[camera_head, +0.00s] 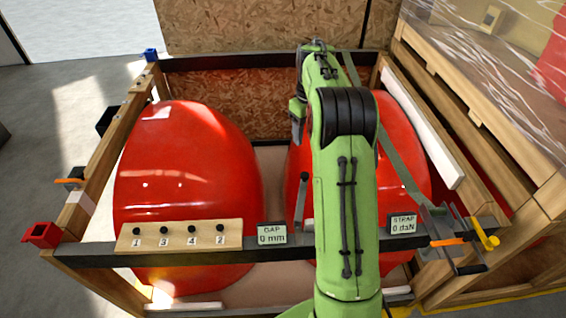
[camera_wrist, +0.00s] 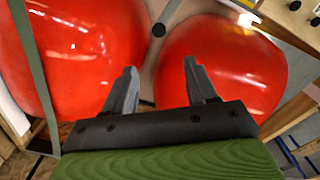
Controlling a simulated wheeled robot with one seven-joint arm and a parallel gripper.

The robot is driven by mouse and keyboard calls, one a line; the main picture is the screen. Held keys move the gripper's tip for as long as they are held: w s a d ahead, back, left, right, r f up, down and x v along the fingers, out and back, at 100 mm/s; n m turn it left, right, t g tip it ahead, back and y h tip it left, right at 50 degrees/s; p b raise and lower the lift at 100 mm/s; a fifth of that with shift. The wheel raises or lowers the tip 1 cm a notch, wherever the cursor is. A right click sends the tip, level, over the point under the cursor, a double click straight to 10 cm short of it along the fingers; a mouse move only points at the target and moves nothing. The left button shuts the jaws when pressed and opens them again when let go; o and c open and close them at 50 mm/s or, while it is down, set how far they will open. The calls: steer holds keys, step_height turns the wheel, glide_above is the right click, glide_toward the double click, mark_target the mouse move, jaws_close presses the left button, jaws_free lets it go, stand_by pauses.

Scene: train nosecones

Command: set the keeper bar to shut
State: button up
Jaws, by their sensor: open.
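A grey lever with a black knob (camera_head: 303,178) stands at the front rail between two red nosecones, just left of my arm; I cannot tell whether it is the keeper bar. Its black knob also shows in the wrist view (camera_wrist: 159,30), ahead of the fingertips.
The left nosecone (camera_head: 185,180) and right nosecone (camera_head: 405,130) fill the wooden crate. A strap (camera_head: 397,175) runs over the right one. The dark front rail (camera_head: 100,252) carries a numbered peg board (camera_head: 180,236), a GAP display (camera_head: 272,234) and a STRAP display (camera_head: 403,223), both reading 0.

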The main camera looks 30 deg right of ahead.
mark_target(305, 174)
step_height(305, 174, down, 16)
steer(key=shift+s+d+f+b, duration=0.1)
steer(key=shift+s+b, duration=0.05)
steer(key=shift+b, duration=0.75)
jaws_close()
